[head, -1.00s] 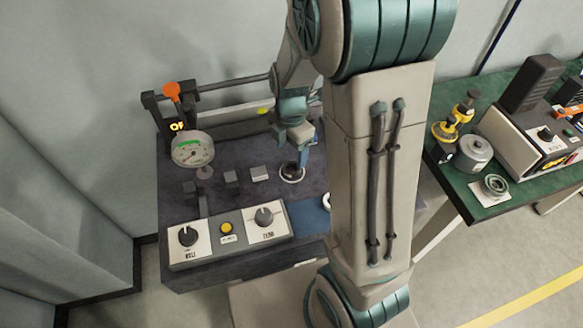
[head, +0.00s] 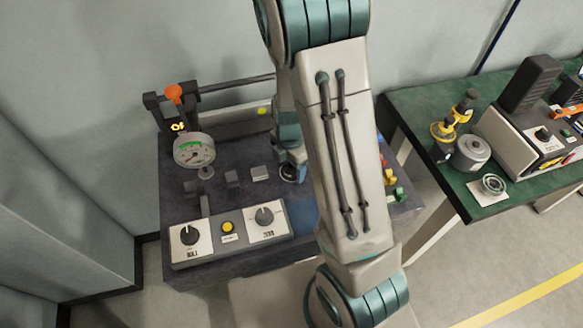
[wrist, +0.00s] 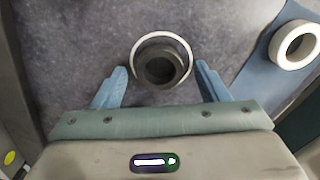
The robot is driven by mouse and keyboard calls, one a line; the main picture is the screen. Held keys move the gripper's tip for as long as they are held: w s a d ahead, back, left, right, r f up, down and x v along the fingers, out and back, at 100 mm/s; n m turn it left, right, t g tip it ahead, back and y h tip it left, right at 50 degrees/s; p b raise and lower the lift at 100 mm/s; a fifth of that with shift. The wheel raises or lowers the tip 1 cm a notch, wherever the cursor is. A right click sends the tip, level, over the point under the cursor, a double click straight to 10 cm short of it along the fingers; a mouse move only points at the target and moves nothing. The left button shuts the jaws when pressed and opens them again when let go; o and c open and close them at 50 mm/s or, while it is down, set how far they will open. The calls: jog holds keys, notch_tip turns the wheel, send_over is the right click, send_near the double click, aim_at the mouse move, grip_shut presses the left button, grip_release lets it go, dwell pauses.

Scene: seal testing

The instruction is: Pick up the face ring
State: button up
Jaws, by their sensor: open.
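In the wrist view, a thick pale ring (wrist: 294,45) lies flat on a blue mat (wrist: 262,66) at the right. A dark round seat (wrist: 160,68) with a thin pale rim stands on the grey bench top. I cannot tell for sure which is the face ring; the loose pale ring looks like one. My gripper (wrist: 161,76) is open and empty, its blue fingers on either side of the dark seat, apart from it. In the head view my arm hides the pale ring, and the dark seat shows only partly (head: 290,173) beside my wrist.
The bench holds a dial gauge (head: 194,150), a control box (head: 228,232) with knobs, small grey blocks (head: 260,174) and an orange-knobbed lever (head: 174,92). Coloured parts (head: 391,180) lie at its right edge. A green table (head: 420,105) with fixtures stands at the right.

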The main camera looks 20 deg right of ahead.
jog(key=c, duration=1.1)
jog(key=shift+r, duration=0.2)
